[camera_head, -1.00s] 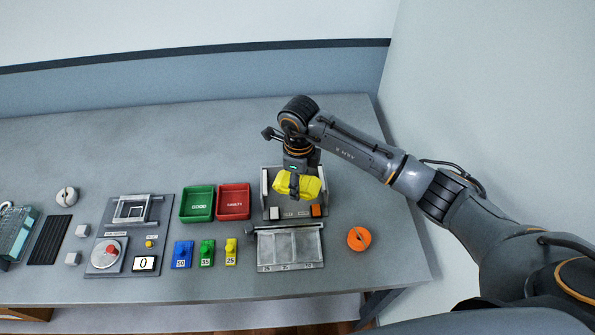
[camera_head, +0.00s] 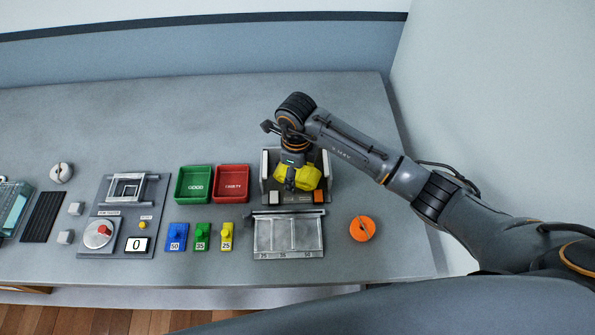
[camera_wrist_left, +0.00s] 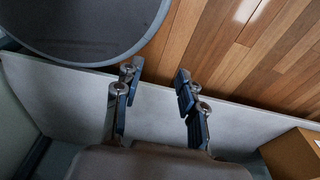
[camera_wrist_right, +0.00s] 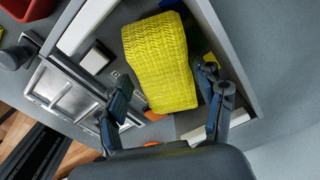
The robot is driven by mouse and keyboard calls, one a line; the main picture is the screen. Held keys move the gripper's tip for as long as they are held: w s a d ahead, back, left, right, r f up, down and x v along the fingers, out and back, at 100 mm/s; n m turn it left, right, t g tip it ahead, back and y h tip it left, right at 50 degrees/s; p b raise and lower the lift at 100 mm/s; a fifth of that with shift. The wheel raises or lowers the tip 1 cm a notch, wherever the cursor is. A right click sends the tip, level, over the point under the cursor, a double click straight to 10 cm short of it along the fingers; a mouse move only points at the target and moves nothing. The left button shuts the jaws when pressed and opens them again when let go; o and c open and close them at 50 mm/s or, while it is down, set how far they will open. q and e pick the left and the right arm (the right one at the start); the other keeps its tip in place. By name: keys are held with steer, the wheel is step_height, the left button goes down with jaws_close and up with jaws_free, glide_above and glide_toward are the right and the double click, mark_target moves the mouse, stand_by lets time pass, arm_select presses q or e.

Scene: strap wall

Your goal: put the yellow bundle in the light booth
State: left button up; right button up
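The yellow woven bundle (camera_head: 308,179) is inside the light booth (camera_head: 328,177), a grey box with pale side walls. In the right wrist view the bundle (camera_wrist_right: 160,62) lies between the fingers of my right gripper (camera_wrist_right: 164,84), within the booth walls (camera_wrist_right: 228,50). The fingers stand apart, with narrow gaps seeming to show beside the bundle, so the right gripper looks open around it. In the head view the right gripper (camera_head: 291,176) partly covers the bundle. My left gripper (camera_wrist_left: 156,82) is open and empty, away from the table; it is outside the head view.
Green (camera_head: 195,184) and red (camera_head: 232,183) trays stand left of the booth. A metal sorting plate (camera_head: 288,236) lies in front, with an orange round item (camera_head: 362,229) right of it. A grey round bin (camera_wrist_left: 85,25) shows near my left gripper.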

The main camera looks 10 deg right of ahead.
mark_target(298, 171)
steer(key=shift+w+d, duration=0.15)
steer(key=shift+d, duration=0.05)
arm_select(q)
steer(key=f+b, duration=0.1)
steer(key=s+f+b, duration=0.1)
steer(key=f+b, duration=0.1)
steer(key=shift+s+f, duration=0.25)
steer(key=shift+f, duration=0.05)
arm_select(e)
step_height(298, 171, up, 12)
arm_select(q)
steer(key=shift+a, duration=0.1)
